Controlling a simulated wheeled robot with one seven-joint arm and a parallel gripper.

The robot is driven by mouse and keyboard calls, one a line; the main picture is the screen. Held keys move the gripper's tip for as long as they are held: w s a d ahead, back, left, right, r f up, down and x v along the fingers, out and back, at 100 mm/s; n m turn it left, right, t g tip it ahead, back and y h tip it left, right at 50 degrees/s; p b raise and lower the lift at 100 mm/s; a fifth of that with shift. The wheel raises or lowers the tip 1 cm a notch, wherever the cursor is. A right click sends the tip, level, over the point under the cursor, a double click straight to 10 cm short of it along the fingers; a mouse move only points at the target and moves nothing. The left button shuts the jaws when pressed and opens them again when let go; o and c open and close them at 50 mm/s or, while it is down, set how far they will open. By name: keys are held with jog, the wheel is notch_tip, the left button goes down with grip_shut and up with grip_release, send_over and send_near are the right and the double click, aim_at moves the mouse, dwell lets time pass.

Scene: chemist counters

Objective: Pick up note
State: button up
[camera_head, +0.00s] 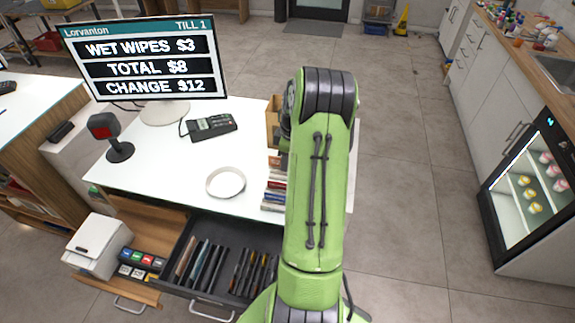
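No note can be told for sure in this view. An open dark drawer (222,230) under the white counter holds several thin upright slips (201,262), brown, grey and dark. They are too small to tell whether they are notes. My green arm rises through the middle of the picture and covers the right part of the counter. My gripper is hidden behind it, so its state does not show.
A monitor (147,62) reads total $8, change $12. A card terminal (210,126), scanner (106,135), white ring dish (226,182) and stacked boxes (275,188) stand on the counter (165,170). A white printer (97,246) is at lower left. The floor at right is clear.

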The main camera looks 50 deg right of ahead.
jog(key=shift+s, duration=0.15)
jog(key=shift+c, duration=1.3)
grip_shut()
jog(key=shift+r, duration=0.1)
